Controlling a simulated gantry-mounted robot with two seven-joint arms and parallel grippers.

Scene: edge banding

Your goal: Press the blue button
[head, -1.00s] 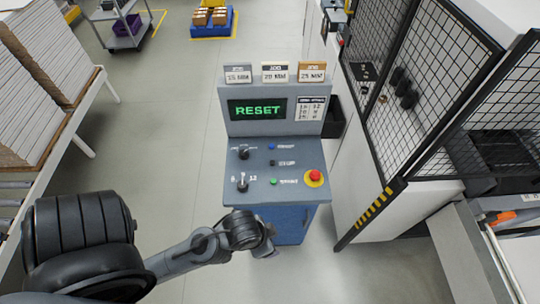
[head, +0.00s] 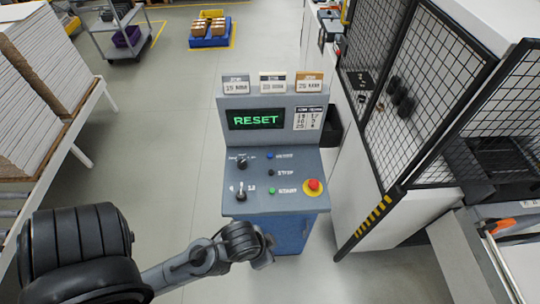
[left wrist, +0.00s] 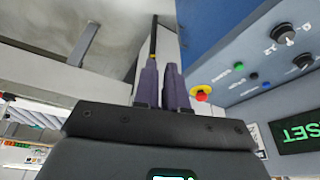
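The blue button (head: 270,156) is a small round button at the top of the button column on the grey control console (head: 240,202). A black button (head: 271,173) and a green button (head: 272,191) sit below it. The blue button also shows at the right in the left wrist view (left wrist: 266,86). My left gripper (head: 268,258) is in front of and below the console's front edge, apart from all buttons. In the left wrist view its two purple fingers (left wrist: 161,66) are close together with nothing seen between them. My right gripper is out of view.
A red emergency button (head: 314,185) on a yellow base sits at the panel's right. Two dark knobs (head: 241,162) are left of the buttons. The screen (head: 256,119) reads RESET. A mesh-fenced machine (head: 430,90) stands right, stacked panels (head: 50,90) left.

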